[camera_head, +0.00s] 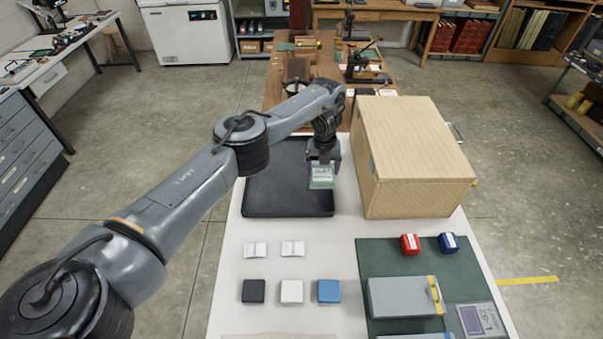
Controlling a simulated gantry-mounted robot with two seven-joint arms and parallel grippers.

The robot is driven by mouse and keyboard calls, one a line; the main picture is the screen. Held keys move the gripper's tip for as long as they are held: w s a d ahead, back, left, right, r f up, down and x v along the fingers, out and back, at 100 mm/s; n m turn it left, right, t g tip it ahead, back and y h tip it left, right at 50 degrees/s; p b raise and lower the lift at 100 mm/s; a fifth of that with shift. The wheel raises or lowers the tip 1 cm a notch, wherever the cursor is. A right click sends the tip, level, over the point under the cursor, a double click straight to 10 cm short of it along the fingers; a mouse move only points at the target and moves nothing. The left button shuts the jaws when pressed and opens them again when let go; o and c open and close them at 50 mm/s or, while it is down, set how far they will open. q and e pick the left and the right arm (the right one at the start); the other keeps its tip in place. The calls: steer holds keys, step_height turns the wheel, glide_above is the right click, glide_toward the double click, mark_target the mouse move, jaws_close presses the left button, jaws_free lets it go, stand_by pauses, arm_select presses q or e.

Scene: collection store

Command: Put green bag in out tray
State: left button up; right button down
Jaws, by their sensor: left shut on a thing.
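My left gripper (323,165) reaches in from the left and points down at the back of the white table. It is shut on the green bag (321,181), a small pale green packet with a white label. The bag hangs below the fingers over the right part of a dark flat tray (270,190), which may be the out tray. I cannot tell whether the bag touches the tray. The arm hides part of the tray's back. My right gripper is not in view.
A large wooden box (412,150) stands close to the right of the bag. Two white packets (256,249) and black, white and blue blocks (329,291) lie nearer. A green mat (376,262) holds red and blue small items (410,244) and a grey case (402,298).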

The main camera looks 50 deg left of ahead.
arm_select(q)
steer(key=shift+a+f, duration=0.2)
steer(key=shift+f, duration=0.2)
steer(key=shift+s+a+f, duration=0.15)
steer(key=shift+s+f, duration=0.05)
steer(key=b, duration=0.3)
glide_above(288, 199)
step_height(288, 199, down, 6)
steer(key=shift+w+f, duration=0.1)
steer(key=shift+f, duration=0.05)
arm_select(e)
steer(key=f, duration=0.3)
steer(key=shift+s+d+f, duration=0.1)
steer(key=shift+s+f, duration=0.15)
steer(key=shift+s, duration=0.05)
arm_select(q)
steer(key=shift+f+b, duration=1.05)
steer(key=shift+f, duration=0.95)
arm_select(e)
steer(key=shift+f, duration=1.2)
arm_select(q)
steer(key=shift+f, duration=0.15)
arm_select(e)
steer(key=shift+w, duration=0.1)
arm_select(q)
steer(key=o, duration=1)
